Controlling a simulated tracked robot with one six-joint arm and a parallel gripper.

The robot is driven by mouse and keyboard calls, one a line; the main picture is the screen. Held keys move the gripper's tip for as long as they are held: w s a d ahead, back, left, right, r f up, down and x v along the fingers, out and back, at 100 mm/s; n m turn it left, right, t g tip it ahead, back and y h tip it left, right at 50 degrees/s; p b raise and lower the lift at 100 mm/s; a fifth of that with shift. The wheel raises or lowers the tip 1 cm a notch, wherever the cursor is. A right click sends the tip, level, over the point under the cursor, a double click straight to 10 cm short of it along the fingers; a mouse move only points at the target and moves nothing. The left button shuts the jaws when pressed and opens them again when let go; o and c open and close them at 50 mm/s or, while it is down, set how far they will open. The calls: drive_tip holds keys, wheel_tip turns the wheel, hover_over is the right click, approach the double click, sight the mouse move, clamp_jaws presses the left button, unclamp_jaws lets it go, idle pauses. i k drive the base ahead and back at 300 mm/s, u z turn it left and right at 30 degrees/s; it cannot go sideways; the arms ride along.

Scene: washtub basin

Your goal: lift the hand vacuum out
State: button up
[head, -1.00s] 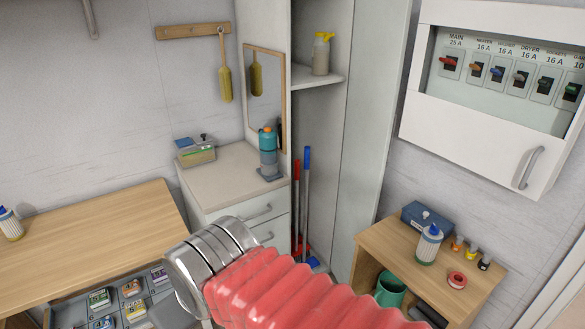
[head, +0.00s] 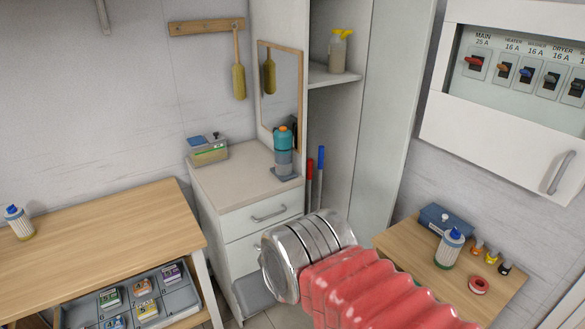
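What looks like the hand vacuum (head: 284,150), a teal and grey upright device, stands in a small grey base (head: 287,174) on top of the white drawer cabinet (head: 232,187). It is upright, with nothing in front of it. My arm, with a red ribbed sleeve and a shiny metal end, crosses the lower middle of the view, below and in front of the cabinet. My gripper's fingers cannot be made out, and nothing is seen held.
A green and grey box (head: 208,150) sits left of the device on the cabinet. A mirror (head: 279,95) is close behind it. A tall open locker (head: 335,120) with a spray bottle (head: 339,50) stands to the right. A wooden table (head: 90,245) is at the left.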

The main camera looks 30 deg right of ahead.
sight(283, 168)
drive_tip(key=i, duration=1)
